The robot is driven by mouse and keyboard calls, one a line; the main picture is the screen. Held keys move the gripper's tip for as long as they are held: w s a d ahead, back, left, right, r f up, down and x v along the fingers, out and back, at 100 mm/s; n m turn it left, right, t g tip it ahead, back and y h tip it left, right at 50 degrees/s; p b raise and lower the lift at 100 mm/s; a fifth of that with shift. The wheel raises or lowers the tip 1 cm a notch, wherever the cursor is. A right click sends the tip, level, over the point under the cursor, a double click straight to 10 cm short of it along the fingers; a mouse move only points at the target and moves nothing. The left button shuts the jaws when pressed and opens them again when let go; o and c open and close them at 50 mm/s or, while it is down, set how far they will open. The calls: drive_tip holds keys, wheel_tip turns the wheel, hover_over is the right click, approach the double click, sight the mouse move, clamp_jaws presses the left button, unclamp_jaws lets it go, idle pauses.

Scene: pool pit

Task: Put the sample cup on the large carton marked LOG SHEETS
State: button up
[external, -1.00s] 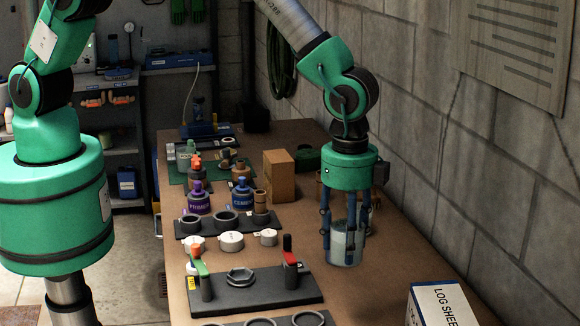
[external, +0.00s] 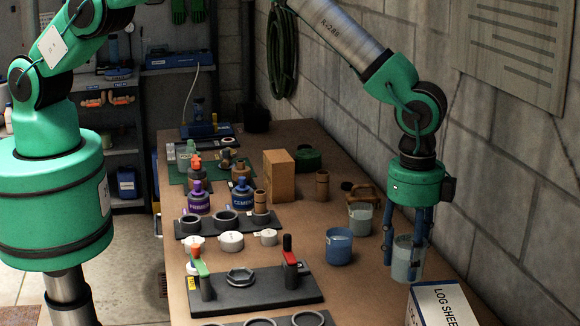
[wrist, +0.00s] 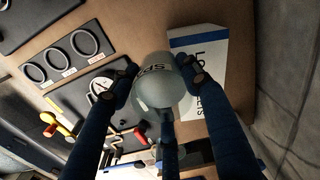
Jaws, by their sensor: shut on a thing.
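My gripper (external: 408,250) is shut on the sample cup (external: 406,262), a translucent grey-green cup held upright between blue fingers. In the external view it is above the bench, just behind the LOG SHEETS carton. The cup also shows in the wrist view (wrist: 160,88), with part of its lettering visible and the fingers around it. The large carton marked LOG SHEETS (external: 440,302) is white with a blue edge, at the bottom right and partly cut off by the frame. In the wrist view the carton (wrist: 197,42) lies beside and partly behind the cup.
A blue cup (external: 339,248) and another translucent cup (external: 360,219) stand on the bench left of my gripper. A black plate with red- and green-handled valves (external: 255,291) lies farther left. The block wall (external: 500,200) runs close along the right.

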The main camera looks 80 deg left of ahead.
drive_tip(key=shift+w+d+f, duration=0.1)
drive_tip(key=shift+w+d, duration=0.4)
drive_tip(key=shift+w, duration=0.2)
drive_tip(key=shift+w+d+f, duration=0.1)
drive_tip(key=shift+w+d, duration=0.35)
drive_tip(key=shift+w, duration=0.2)
drive_tip(key=shift+f+p, duration=0.55)
drive_tip(key=shift+f, duration=1.15)
drive_tip(key=shift+f, duration=0.15)
drive_tip(key=o, duration=1.3)
drive_tip(key=shift+r, duration=0.2)
wheel_tip(320, 180, up, 12)
drive_tip(key=shift+s+f+b, duration=0.1)
drive_tip(key=shift+b, duration=0.75)
